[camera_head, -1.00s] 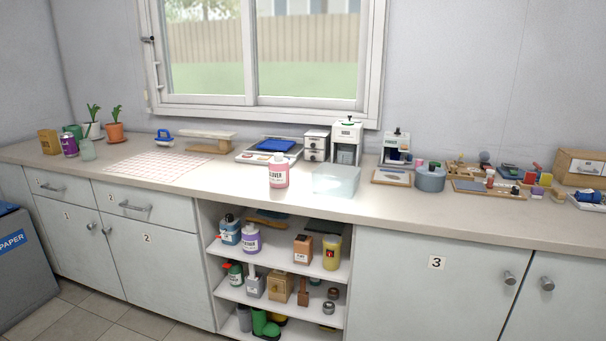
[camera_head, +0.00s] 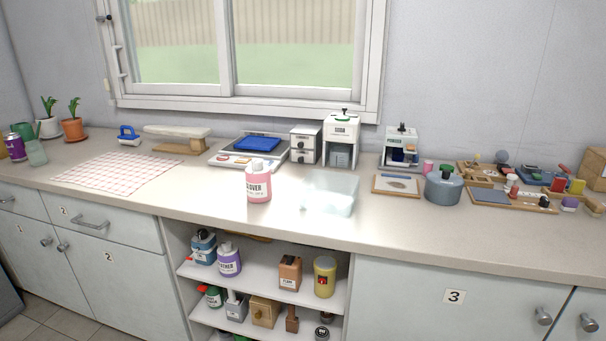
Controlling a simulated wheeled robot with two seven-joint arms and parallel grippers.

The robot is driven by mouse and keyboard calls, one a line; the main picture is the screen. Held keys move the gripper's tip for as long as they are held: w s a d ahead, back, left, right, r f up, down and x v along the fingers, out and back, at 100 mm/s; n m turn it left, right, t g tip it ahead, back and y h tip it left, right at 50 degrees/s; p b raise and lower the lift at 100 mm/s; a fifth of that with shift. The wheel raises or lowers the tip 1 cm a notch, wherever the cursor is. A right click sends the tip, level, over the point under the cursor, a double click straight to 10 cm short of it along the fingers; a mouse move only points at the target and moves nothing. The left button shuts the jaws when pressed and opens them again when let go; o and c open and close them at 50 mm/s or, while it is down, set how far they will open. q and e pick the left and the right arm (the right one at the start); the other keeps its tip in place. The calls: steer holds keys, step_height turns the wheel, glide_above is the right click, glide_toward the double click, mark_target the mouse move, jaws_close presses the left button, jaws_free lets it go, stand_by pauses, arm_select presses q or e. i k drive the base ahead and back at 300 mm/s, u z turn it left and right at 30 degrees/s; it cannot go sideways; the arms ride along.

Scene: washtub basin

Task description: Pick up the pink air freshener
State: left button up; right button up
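A pink bottle (camera_head: 258,183) with a white cap stands upright on the counter, left of a clear tub. Its label seems to end in "LOVER", and it is the only large pink container I see. I cannot tell whether it is the air freshener. A small pink item (camera_head: 428,166) stands farther right, beside a grey-blue round pot. Neither of my grippers shows in the head view.
The counter (camera_head: 320,232) has bare room in front of the pink bottle. The clear tub (camera_head: 329,192) stands close to its right. A scale with a blue tray (camera_head: 257,145) lies behind it, and a checked cloth (camera_head: 117,174) lies left. Open shelves (camera_head: 262,286) below hold several bottles.

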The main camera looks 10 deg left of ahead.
mark_target(259, 184)
steer(key=u, duration=0.3)
steer(key=i, duration=0.8)
steer(key=u, duration=0.65)
